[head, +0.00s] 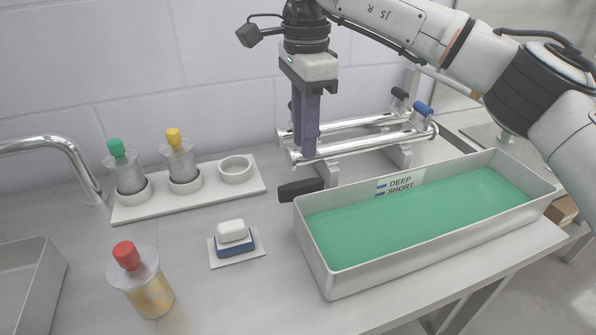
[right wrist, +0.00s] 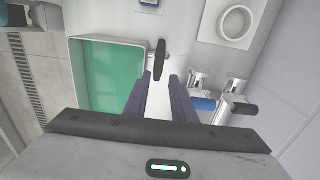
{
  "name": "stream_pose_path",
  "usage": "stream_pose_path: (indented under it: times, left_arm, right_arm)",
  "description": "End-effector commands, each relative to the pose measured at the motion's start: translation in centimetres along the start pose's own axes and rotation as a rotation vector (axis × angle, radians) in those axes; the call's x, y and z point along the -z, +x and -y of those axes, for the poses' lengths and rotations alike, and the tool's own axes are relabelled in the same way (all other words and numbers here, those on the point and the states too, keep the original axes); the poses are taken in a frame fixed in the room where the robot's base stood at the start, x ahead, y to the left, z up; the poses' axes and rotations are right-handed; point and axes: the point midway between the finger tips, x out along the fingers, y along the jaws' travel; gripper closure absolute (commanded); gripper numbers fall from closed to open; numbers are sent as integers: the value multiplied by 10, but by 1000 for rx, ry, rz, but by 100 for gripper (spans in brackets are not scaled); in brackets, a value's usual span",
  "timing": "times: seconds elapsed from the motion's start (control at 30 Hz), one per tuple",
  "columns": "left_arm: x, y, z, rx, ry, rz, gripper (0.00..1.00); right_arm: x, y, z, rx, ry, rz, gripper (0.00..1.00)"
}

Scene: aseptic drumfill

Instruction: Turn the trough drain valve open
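The trough (head: 318,255) is a long metal basin of green liquid with a "DEEP / SHORT" label inside its back wall. It also shows in the right wrist view (right wrist: 72,75). A black lever handle (head: 300,189), seemingly the drain valve, sticks out at the trough's back left corner; in the right wrist view the handle (right wrist: 160,58) lies just beyond my fingertips. My right gripper (head: 305,154) points down above and behind the handle, its purple fingers apart and empty in the wrist view (right wrist: 160,82). My left gripper is not in view.
Two metal pipes with a black handle (head: 399,93) and a blue handle (head: 423,108) stand behind the trough. A white rack (head: 212,181) holds green- and yellow-capped bottles. A red-capped bottle (head: 150,292), a soap block (head: 232,231) and a faucet (head: 70,150) are left.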

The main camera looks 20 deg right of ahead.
Motion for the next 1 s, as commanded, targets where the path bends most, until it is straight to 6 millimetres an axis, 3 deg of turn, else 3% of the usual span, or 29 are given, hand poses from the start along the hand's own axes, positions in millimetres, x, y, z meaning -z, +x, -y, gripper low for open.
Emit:
stream_pose_path:
  times: [0.53,0.7,0.97,1.0]
  left_arm:
    - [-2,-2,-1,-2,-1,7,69]
    - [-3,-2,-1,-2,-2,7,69]
    - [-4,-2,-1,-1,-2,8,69]
    - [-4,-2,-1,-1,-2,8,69]
  right_arm:
    - [-2,88,-1,-4,-1,3,77]
    - [-2,99,-1,-1,0,4,77]
    - [-2,101,-1,-1,-1,4,77]
    - [-2,101,-1,-2,-1,4,80]
